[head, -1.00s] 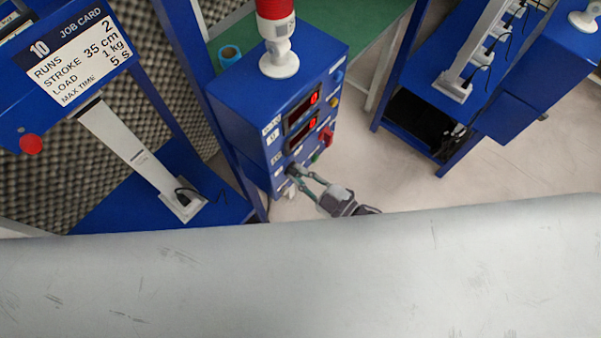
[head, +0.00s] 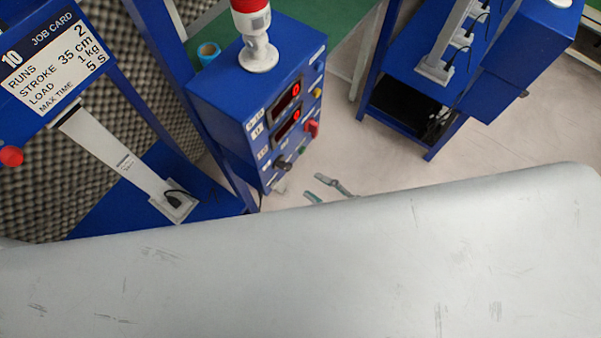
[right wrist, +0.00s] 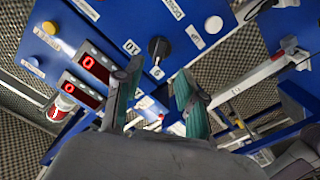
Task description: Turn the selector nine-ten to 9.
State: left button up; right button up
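The selector is a black knob (right wrist: 159,47) on a blue panel in the right wrist view, between a "10" label (right wrist: 130,47) and a "9" label (right wrist: 157,73). Its narrow end with a pale mark appears to face the 9 label. In the head view the knob (head: 282,164) is small, low on the box front. My right gripper (right wrist: 158,88) is open and empty, its fingers apart and clear of the knob. In the head view its fingertips (head: 323,189) show right of the box, the rest hidden behind a pale surface. My left gripper is not in view.
The blue control box (head: 222,92) has red displays (head: 287,112), a red switch (head: 311,128) and a red-topped lamp (head: 255,30). A job card (head: 55,60) stands at left, another blue rig (head: 500,65) at right. Pale floor lies open between box and rig.

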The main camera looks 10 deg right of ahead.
jog(key=shift+v, duration=1.7)
